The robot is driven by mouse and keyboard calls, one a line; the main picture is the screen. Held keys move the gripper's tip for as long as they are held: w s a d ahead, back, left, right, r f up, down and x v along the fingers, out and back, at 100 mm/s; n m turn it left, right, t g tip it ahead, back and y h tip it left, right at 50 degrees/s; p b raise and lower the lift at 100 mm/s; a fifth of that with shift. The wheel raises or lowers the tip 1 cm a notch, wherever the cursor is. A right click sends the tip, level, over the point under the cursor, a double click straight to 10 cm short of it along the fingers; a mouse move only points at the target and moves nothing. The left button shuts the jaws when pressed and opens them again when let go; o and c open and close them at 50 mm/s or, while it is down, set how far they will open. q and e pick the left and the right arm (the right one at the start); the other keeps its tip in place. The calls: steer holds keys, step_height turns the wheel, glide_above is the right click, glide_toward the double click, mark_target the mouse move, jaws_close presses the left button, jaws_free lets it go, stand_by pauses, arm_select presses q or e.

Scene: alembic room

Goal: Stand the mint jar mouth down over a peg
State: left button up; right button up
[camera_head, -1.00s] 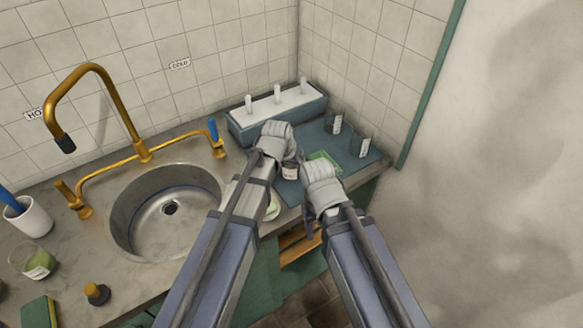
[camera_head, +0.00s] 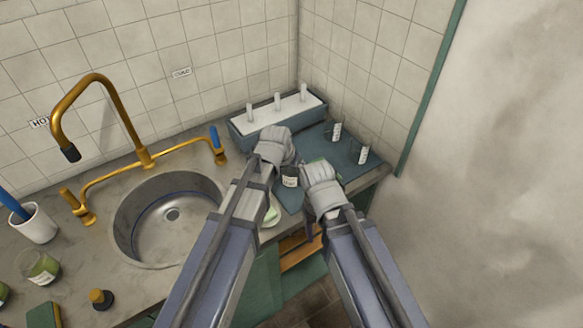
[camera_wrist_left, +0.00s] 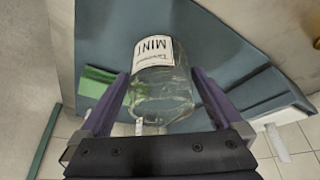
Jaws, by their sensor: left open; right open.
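The mint jar (camera_wrist_left: 160,92) is clear glass with a white label reading MINT, upside down in the left wrist view. It lies between the two open fingers of my left gripper (camera_wrist_left: 160,84); I cannot tell whether they touch it. In the head view the jar (camera_head: 290,177) shows low between my two grippers, partly hidden. My left gripper (camera_head: 280,158) is just above and left of it. My right gripper (camera_head: 314,178) is close on its right, its fingers mostly hidden. Upright white pegs (camera_head: 277,101) stand on a white-topped blue rack (camera_head: 247,133) behind.
Two labelled glass jars (camera_head: 336,131) (camera_head: 362,154) stand on the blue mat (camera_head: 315,137) at the right. A green item (camera_wrist_left: 97,88) lies beside the mint jar. The sink (camera_head: 130,215) and brass tap (camera_head: 110,92) are left. Tiled walls close the back corner.

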arm_select(q)
steer(key=p+v, duration=0.7)
steer(key=v, duration=0.2)
steer(key=shift+r+p, duration=0.3)
steer(key=shift+p, duration=0.1)
steer(key=shift+s, duration=0.1)
